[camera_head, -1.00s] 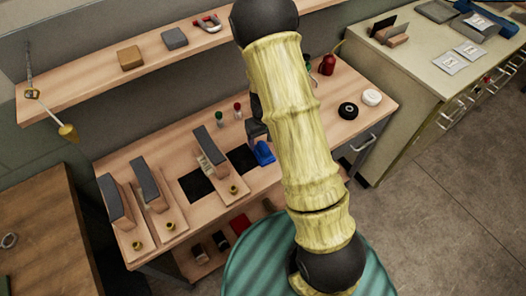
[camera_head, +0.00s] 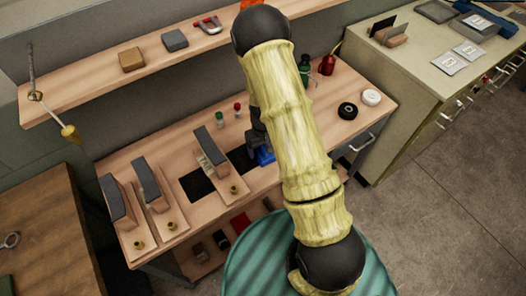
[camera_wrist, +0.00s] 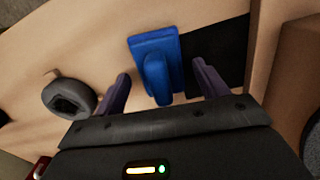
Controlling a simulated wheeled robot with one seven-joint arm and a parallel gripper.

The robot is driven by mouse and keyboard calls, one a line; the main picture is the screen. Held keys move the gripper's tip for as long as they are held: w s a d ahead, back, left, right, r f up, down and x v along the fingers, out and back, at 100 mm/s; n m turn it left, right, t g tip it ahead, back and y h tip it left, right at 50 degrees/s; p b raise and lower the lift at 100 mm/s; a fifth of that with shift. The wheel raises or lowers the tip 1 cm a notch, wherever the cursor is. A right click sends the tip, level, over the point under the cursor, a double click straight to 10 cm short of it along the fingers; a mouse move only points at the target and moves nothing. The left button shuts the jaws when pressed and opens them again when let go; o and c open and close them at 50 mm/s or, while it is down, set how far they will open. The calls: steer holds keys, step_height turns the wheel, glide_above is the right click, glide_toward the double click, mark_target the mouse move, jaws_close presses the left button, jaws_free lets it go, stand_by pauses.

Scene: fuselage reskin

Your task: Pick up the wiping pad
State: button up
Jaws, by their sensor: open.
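The wiping pad looks to be the blue block with a raised grip (camera_wrist: 155,64), lying on the bench beside a black patch. It also shows as a small blue piece (camera_head: 264,157) in the head view, partly covered by my arm and gripper. My gripper (camera_wrist: 161,72) is open, with one purple finger on each side of the blue grip. No contact shows between fingers and grip. In the head view my gripper is a dark shape (camera_head: 257,140) over the pad, with its fingertips hard to make out.
A dark grey ring-shaped roll (camera_wrist: 69,98) lies left of the pad in the wrist view. Several block-topped wooden stands (camera_head: 150,185) fill the bench's left side. Small bottles (camera_head: 219,118) stand behind. A shelf (camera_head: 100,78) runs above the bench's back. Black and white rolls (camera_head: 371,97) lie at right.

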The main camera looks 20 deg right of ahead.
steer(key=c, duration=1.1)
steer(key=shift+r, duration=0.1)
step_height(320, 180, up, 10)
steer(key=shift+f+b, duration=0.1)
steer(key=shift+b, duration=0.3)
steer(key=o, duration=0.3)
steer(key=shift+c, duration=0.9)
steer(key=w+f, duration=0.1)
steer(key=f, duration=0.1)
steer(key=w+f+m, duration=0.1)
steer(key=w+f, duration=0.1)
steer(key=w+f+m, duration=0.1)
steer(key=f, duration=0.2)
steer(key=shift+w, duration=0.35)
